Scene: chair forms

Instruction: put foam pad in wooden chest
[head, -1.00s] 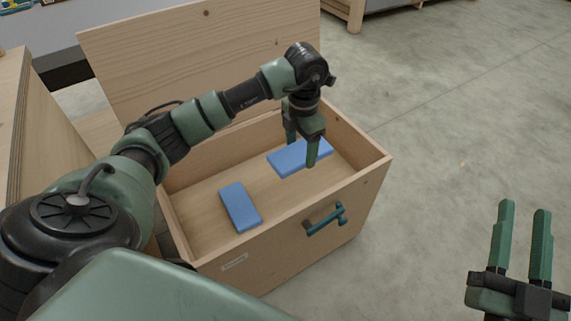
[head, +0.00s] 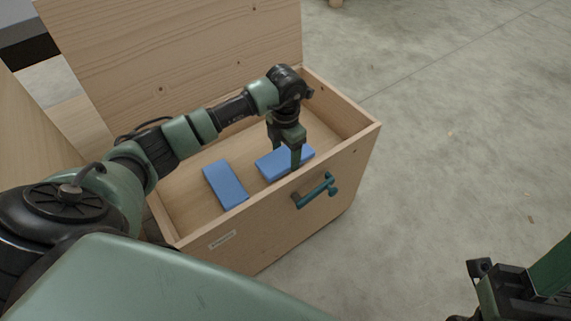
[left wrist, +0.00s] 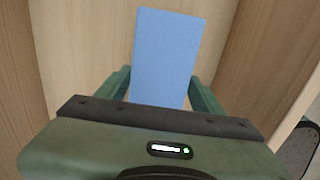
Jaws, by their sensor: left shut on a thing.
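The wooden chest (head: 283,220) stands open with its lid (head: 180,60) raised behind it. My left gripper (head: 283,153) is inside the chest's opening and is shut on a blue foam pad (head: 277,166). In the left wrist view the held foam pad (left wrist: 165,55) shows between the two green fingers. I cannot tell whether this pad touches the chest floor. A second blue foam pad (head: 225,185) lies flat on the chest floor, to the left of the held one. My right gripper (head: 520,290) is only partly in view at the lower right, and its fingers are not clear.
A blue-green handle (head: 314,191) sticks out from the chest's front wall. A wooden surface (head: 40,125) stands close on the left. The concrete floor (head: 450,120) to the right of the chest is clear.

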